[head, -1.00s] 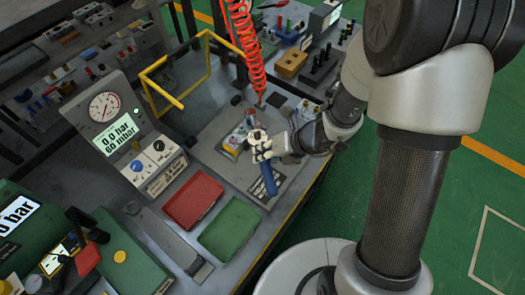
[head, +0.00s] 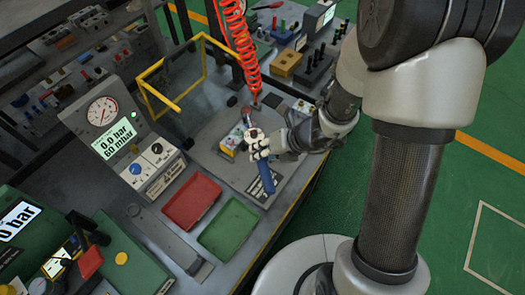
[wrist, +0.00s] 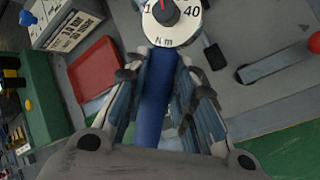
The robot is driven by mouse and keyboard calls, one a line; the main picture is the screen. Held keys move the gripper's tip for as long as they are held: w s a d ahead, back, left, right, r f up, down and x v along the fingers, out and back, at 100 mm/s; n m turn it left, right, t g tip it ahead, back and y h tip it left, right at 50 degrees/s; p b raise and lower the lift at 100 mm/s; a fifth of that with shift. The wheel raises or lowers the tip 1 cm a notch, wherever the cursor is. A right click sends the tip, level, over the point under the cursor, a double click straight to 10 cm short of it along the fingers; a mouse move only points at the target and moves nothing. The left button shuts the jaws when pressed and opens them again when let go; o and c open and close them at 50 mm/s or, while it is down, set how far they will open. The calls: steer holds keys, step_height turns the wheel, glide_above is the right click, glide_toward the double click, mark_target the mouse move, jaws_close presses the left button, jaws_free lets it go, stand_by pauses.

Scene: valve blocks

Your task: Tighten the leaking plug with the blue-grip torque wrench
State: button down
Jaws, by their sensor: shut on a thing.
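The torque wrench shows its blue grip (head: 266,178) below my gripper (head: 262,150) in the head view. In the wrist view my gripper (wrist: 160,66) is shut around the blue grip (wrist: 152,105), with a finger on each side. The round white dial (wrist: 172,20), marked N m with a red pointer, sits beyond the fingertips. A small valve block (head: 232,139) stands on the bench just left of my gripper. The wrench's working end is hard to make out beside it. I cannot pick out the leaking plug or tell whether the wrench touches it.
A red tray (head: 191,203) and a green tray (head: 229,227) lie on the bench in front. A gauge unit (head: 125,140) reading 0.0 bar stands at left. A yellow frame (head: 148,92) and a coiled red hose (head: 239,40) rise behind the block.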

step_height(320, 180, up, 6)
steer(key=p, duration=0.5)
steer(key=shift+r+p, duration=0.25)
steer(key=shift+p, duration=0.1)
steer(key=shift+f, duration=0.1)
